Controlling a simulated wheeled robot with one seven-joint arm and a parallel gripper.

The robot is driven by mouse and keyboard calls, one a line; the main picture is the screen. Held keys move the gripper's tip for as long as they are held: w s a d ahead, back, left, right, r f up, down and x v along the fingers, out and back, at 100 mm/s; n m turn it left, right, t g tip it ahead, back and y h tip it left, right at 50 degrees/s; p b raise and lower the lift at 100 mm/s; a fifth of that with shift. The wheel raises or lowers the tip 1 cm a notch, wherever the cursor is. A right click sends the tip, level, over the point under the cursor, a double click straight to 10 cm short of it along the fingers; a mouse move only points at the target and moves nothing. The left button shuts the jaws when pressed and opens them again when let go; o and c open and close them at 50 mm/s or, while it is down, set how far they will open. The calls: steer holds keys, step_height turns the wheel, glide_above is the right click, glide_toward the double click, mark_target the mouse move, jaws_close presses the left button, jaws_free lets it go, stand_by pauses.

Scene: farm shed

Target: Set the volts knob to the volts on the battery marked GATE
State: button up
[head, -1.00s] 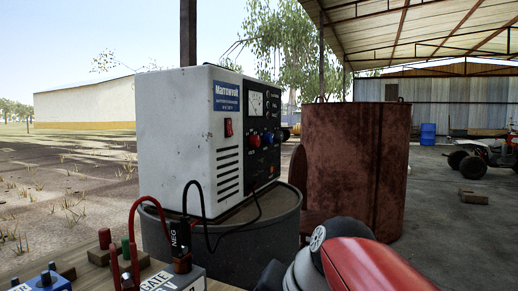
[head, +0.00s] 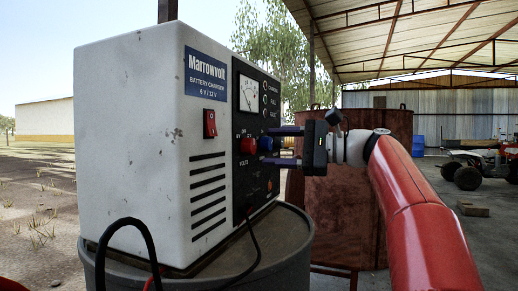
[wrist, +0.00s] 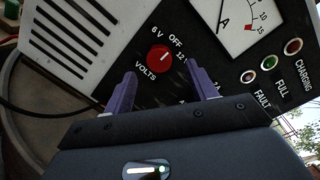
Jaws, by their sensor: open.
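The white battery charger (head: 130,130) stands upright with its black panel facing right. The red volts knob (head: 248,146) is on the panel; it also shows in the wrist view (wrist: 159,58), among the marks 6 V, OFF and a partly covered 12. Its pale pointer seems to be toward OFF, though it is small. A blue knob (head: 266,143) sits to its right. My gripper (head: 268,146) is open in front of the panel, its purple fingers above and below the blue knob's level. In the wrist view the fingertips (wrist: 162,72) stand either side of the red knob, short of it. The GATE battery is out of view.
The charger stands on a grey drum (head: 270,240). A meter (head: 249,94) and several lamps are above the knobs. A black cable (head: 130,225) loops in front. A rusty tank (head: 345,220) stands behind my arm.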

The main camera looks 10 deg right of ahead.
mark_target(254, 147)
steer(key=shift+x, duration=2.15)
steer(key=c, duration=1)
steer(key=shift+n, duration=0.4)
steer(key=n, duration=0.3)
steer(key=shift+n, duration=0.4)
steer(key=shift+n+h, duration=0.4)
steer(key=shift+n, duration=1.6)
